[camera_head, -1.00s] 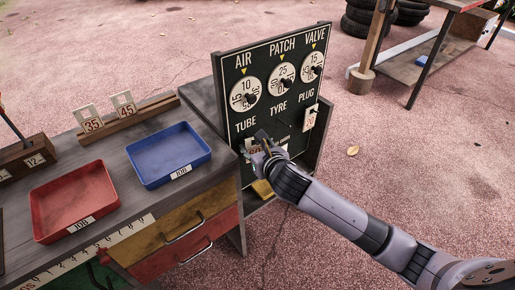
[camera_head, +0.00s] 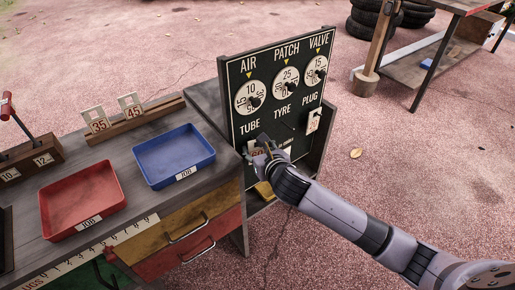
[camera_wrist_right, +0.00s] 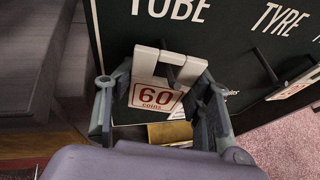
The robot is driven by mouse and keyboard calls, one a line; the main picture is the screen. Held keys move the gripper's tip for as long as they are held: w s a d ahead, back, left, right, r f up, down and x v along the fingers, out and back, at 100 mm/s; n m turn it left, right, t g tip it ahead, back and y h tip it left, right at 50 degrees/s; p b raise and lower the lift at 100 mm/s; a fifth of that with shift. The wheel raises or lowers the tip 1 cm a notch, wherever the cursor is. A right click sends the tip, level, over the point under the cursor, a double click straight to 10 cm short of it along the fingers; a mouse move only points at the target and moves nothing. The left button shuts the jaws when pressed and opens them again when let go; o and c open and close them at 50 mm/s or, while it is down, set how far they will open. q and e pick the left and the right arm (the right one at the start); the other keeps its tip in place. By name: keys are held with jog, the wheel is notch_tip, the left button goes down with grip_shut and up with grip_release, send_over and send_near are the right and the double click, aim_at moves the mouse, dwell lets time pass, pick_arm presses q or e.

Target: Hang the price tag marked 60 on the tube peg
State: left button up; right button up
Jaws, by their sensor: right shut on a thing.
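The price tag marked 60 (camera_wrist_right: 155,93) is white with red figures and an open frame at its top. My right gripper (camera_head: 262,150) is shut on it at the board under the word TUBE, with a finger at each side in the right wrist view (camera_wrist_right: 160,106). The dark tube peg (camera_wrist_right: 173,69) shows at the tag's upper opening; I cannot tell whether it passes fully through. In the head view the gripper partly covers the tag (camera_head: 257,154) and hides the peg. My left gripper is not in view.
The dark price board (camera_head: 238,125) has three dials and a bare tyre peg (camera_wrist_right: 266,66). Another tag (camera_head: 314,120) hangs under PLUG. A blue tray (camera_head: 210,153), a red tray (camera_head: 119,190) and a rack with tags 35 and 45 (camera_head: 150,117) stand on the left bench.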

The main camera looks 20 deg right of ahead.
jog(key=shift+o, duration=0.2)
jog(key=shift+w+d, duration=0.1)
jog(key=shift+d, duration=0.05)
jog(key=o, duration=0.9)
jog(key=shift+w+f, duration=0.15)
jog(key=shift+a, duration=0.2)
